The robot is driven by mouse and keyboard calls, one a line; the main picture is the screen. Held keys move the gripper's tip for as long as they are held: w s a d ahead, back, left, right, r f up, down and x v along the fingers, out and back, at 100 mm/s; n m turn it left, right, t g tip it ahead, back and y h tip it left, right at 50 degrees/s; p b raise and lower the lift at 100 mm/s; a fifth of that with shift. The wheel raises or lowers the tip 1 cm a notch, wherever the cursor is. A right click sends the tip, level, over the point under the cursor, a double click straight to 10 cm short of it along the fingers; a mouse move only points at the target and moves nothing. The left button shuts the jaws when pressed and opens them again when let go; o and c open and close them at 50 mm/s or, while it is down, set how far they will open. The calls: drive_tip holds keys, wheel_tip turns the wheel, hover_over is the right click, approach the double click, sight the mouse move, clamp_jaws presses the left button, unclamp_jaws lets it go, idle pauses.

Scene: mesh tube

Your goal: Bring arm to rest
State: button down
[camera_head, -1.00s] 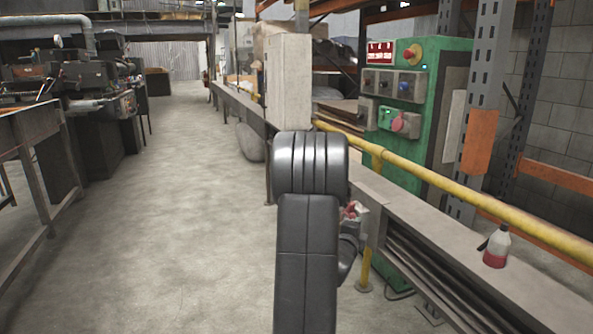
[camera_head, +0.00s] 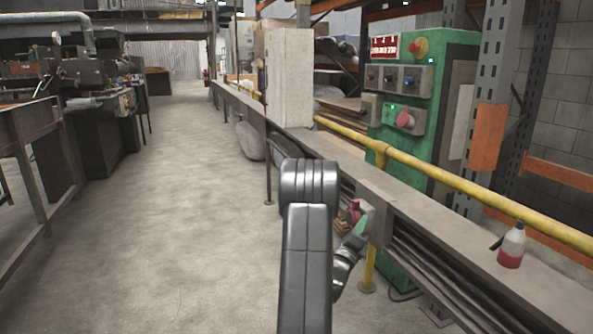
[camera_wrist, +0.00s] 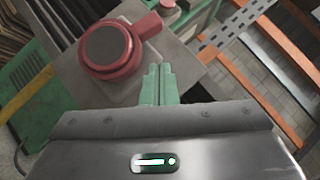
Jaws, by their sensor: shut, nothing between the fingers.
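My arm stands upright in the middle of the head view. My gripper (camera_wrist: 157,84) shows in the wrist view with its two green fingers together and nothing between them. In the head view my gripper (camera_head: 360,228) is small and partly hidden beside the arm, close to a red object (camera_head: 353,208) on a grey box. In the wrist view this red round part with a dark centre and a handle (camera_wrist: 110,48) lies just left of the fingertips. I cannot tell whether the fingers touch it.
A long grey bench (camera_head: 455,260) with a yellow rail (camera_head: 480,193) runs along the right. A red and white bottle (camera_head: 511,247) stands on it. A green control cabinet (camera_head: 420,95) stands behind. The concrete floor (camera_head: 180,210) at left is clear up to the machines.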

drive_tip(key=s+a+f+m+h, duration=0.1)
drive_tip(key=s+a+f, duration=0.1)
drive_tip(key=s+f, duration=0.2)
drive_tip(key=s+a+f+m+h+p, duration=0.1)
drive_tip(key=s+a+f+m, duration=0.1)
drive_tip(key=s+f, duration=0.3)
drive_tip(key=shift+a+f, duration=0.2)
drive_tip(key=shift+a, duration=0.05)
idle(0.4)
